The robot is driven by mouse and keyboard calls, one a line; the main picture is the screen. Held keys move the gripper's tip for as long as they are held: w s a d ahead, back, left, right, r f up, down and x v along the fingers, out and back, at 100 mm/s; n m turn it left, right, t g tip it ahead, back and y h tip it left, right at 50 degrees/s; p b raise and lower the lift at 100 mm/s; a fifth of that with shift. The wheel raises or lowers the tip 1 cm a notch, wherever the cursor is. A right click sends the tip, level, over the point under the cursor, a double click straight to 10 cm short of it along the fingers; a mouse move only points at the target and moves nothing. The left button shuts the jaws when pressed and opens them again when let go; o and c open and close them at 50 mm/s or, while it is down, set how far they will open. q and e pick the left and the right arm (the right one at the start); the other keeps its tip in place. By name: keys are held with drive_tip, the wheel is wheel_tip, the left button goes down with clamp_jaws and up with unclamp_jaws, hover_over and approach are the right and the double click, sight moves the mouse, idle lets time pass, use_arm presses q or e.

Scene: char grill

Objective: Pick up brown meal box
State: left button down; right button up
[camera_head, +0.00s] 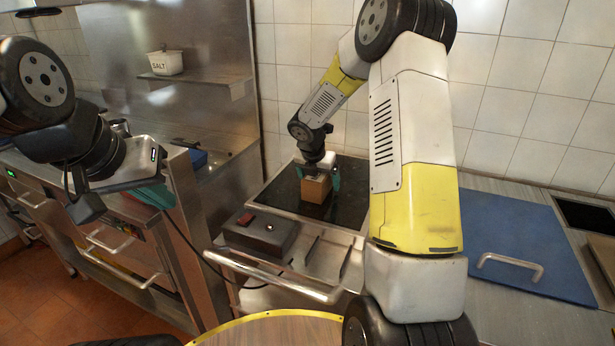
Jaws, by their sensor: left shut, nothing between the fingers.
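The brown meal box (316,190) is a small plain cube on, or just above, the dark cooktop at the centre. My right gripper (318,178) is over it from above, with teal fingers at its left and right sides. Whether those fingers press on the box cannot be told at this size. The top of the box is partly hidden by the gripper. My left gripper (155,194) is at the left, far from the box, shut and empty, in front of the steel units.
The dark cooktop (345,208) has a steel rim and a front rail handle (275,281). A dark control box (260,231) with a red switch stands before it. A blue board (520,245) lies at right. A salt container (165,62) sits on a wall shelf.

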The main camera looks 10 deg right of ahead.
drive_tip(key=shift+f, duration=0.2)
idle(0.3)
drive_tip(key=c, duration=1.6)
clamp_jaws()
drive_tip(key=shift+r, duration=0.15)
